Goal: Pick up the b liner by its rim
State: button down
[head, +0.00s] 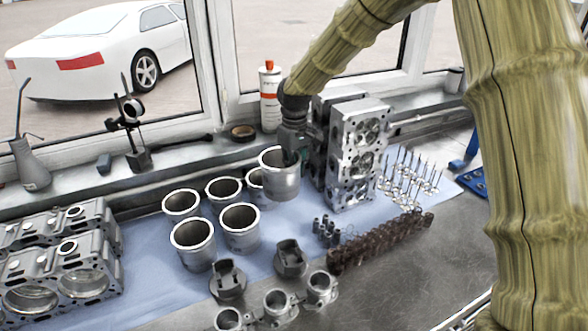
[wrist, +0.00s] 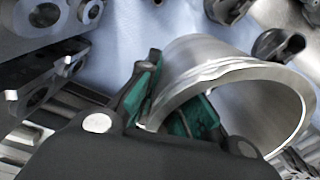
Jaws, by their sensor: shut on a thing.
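A grey metal cylinder liner (head: 281,183) stands roughly upright at the right of the liner group, beside the cylinder head block. My gripper (head: 297,156) comes down on its right rim from above. In the wrist view the fingers (wrist: 172,105), with green pads, are shut on the liner's rim, one pad inside and one outside the wall. The liner's open bore (wrist: 270,108) faces the camera there. No letter is readable on it, so I cannot confirm that it is the b liner. Whether its base touches the mat is unclear.
Several other liners (head: 194,247) stand close by on the blue mat (head: 150,262). An upright cylinder head (head: 352,160) is just right of my gripper. Valves (head: 412,180), a dark camshaft (head: 381,241) and pistons (head: 290,260) lie nearby. An engine block (head: 60,262) is at left.

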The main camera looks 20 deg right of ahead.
jog(key=shift+r+p, duration=1.55)
jog(key=shift+r, duration=0.75)
